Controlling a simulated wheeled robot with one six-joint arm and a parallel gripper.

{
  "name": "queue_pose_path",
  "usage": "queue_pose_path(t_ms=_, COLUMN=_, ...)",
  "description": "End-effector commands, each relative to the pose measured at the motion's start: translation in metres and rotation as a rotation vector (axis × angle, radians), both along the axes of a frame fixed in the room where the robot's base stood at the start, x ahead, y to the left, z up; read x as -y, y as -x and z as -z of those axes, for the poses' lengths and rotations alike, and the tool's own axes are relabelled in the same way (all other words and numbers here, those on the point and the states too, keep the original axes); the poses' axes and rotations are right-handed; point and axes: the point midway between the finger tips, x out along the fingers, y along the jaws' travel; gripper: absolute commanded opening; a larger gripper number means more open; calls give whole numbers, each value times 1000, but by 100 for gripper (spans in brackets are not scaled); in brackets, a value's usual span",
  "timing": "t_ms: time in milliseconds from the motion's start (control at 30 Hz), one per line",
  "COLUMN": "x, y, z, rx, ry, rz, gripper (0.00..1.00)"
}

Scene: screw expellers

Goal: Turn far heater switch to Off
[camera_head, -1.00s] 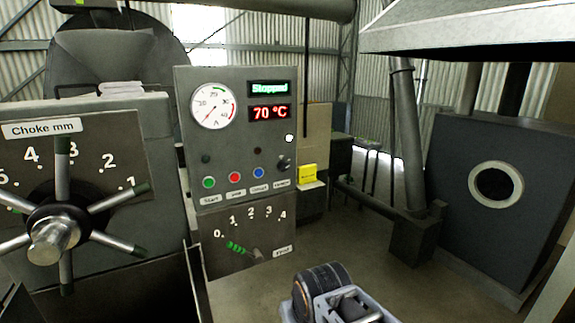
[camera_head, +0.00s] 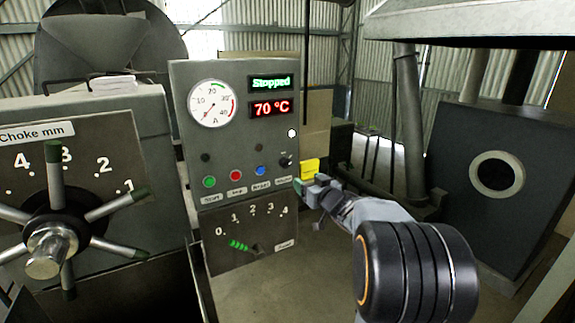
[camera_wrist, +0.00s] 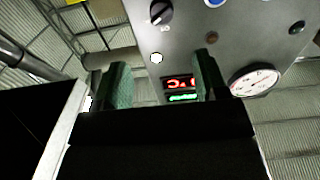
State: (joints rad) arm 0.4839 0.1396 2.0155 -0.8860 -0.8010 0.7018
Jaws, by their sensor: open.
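A small black rotary knob (camera_head: 285,161), which looks like the heater switch, sits at the right edge of the grey control panel (camera_head: 190,135). The label below it is too small to read. In the wrist view, which is upside down, the knob (camera_wrist: 161,12) is at the top with a pale pointer line; its setting is unclear. My gripper (camera_head: 303,187) is just right of and below the knob in the head view, apart from it. In the wrist view the green-padded fingers (camera_wrist: 163,78) are spread with nothing between them.
Green, red and blue buttons (camera_head: 235,175) lie left of the knob. A lit white lamp (camera_head: 292,133) is above it, under displays reading "Stopped" and "70 °C" (camera_head: 270,109). A yellow box (camera_head: 309,168) stands beside the panel. A spoked choke wheel (camera_head: 50,245) is at the left.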

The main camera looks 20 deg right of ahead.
Motion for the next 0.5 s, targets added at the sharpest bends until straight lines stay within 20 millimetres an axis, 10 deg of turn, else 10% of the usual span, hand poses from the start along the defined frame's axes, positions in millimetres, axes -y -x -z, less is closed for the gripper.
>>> queue_pose_path(t_ms=500, x=-12, y=-91, z=-3, rx=4, ry=-2, rz=-11, gripper=66)
